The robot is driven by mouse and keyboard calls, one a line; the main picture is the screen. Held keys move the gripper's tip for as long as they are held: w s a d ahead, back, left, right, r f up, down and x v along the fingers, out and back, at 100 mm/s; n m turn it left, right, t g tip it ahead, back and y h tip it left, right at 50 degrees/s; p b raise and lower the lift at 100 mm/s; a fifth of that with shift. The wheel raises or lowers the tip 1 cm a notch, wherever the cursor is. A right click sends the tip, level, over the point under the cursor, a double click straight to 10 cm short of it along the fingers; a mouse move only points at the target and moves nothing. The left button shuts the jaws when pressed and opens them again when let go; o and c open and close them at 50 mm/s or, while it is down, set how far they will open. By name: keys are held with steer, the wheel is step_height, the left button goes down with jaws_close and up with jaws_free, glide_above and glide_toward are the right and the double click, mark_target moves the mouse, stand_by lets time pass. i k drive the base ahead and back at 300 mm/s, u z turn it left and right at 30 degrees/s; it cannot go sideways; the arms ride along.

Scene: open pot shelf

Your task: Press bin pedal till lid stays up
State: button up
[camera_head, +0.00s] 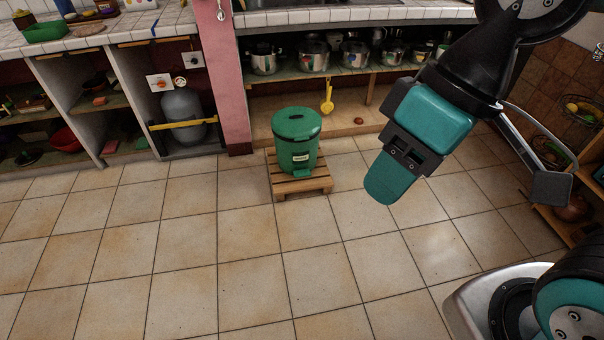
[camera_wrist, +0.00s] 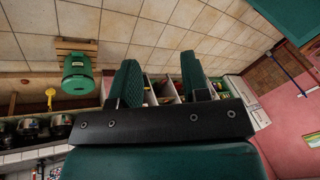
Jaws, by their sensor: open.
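The green bin (camera_head: 296,143) stands upright on a small wooden pallet (camera_head: 302,187) in front of the pot shelf. Its lid (camera_head: 297,122) is down. Its green pedal (camera_head: 301,174) sticks out low at the front, over the pallet. My gripper (camera_head: 384,190) hangs in the air to the right of the bin, well apart from it. In the wrist view my gripper (camera_wrist: 160,80) shows two teal fingers spread apart with nothing between them. The bin (camera_wrist: 78,74) appears upside down at the left there, clear of the fingers.
The pot shelf (camera_head: 262,85) behind the bin holds several metal pots. A yellow ladle (camera_head: 327,97) hangs from it. A pink post (camera_head: 222,85) stands behind left, with a grey gas bottle (camera_head: 183,115) beyond. The tiled floor (camera_head: 235,255) in front is clear.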

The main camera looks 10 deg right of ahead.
mark_target(301, 172)
steer(key=z, duration=0.25)
steer(key=i, duration=1.4)
steer(key=u, duration=0.4)
steer(key=i, duration=0.6)
steer(key=u, duration=0.4)
